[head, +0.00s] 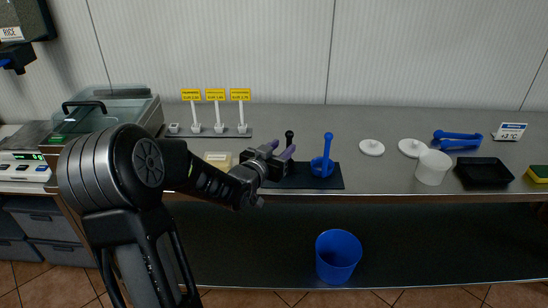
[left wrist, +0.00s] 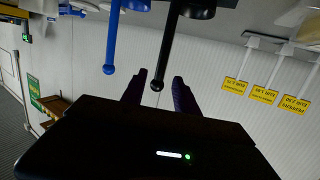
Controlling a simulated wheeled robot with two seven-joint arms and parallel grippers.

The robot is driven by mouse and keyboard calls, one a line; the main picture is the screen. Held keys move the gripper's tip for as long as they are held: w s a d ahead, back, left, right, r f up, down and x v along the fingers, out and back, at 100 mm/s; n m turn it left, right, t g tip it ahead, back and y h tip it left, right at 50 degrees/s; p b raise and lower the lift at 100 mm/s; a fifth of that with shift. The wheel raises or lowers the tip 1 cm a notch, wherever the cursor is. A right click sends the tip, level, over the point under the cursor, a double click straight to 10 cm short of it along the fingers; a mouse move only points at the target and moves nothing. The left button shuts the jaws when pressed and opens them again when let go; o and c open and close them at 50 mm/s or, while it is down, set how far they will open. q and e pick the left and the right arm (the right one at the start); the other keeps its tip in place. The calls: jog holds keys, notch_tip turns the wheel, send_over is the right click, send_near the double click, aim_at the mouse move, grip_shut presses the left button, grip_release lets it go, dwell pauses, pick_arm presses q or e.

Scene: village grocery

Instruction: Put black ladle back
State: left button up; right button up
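The black ladle (head: 289,136) stands on the black mat (head: 325,184) on the counter. Its handle points up, and its lower part is hidden behind my gripper in the head view. In the left wrist view, which is upside down, its handle (left wrist: 167,52) and dark bowl show, with the handle's end appearing between the fingertips. My left gripper (head: 283,149) is open, with its purple fingers apart and in front of the ladle. I cannot tell whether they touch it. My right gripper is not in view.
A blue ladle (head: 327,160) stands close right of the black one. Behind stand yellow price signs (head: 215,95). A blue bin (head: 338,256) is below the counter.

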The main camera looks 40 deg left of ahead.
pick_arm(q)
jog(key=v, duration=0.4)
jog(key=shift+s+d+r, duration=0.1)
jog(key=shift+s, duration=0.2)
dwell(0.5)
jog(key=s+d+f+g+h, duration=0.2)
jog(key=d+f+g+h, duration=0.15)
jog(key=d+f, duration=0.9)
jog(key=s+d+f+g+h, duration=0.2)
jog(key=d+f+g, duration=0.2)
jog(key=d+f, duration=0.8)
jog(key=s+d+f+g, duration=0.2)
jog(key=s+d+f, duration=0.2)
jog(key=s, duration=0.3)
jog(key=s+d+f+g+h, duration=0.1)
jog(key=s+d+f+g, duration=0.2)
jog(key=s+f, duration=0.3)
jog(key=s+d+f+g, duration=0.3)
jog(key=s+d+f, duration=0.3)
jog(key=s, duration=0.2)
jog(key=shift+s+h, duration=0.2)
jog(key=shift+h, duration=0.15)
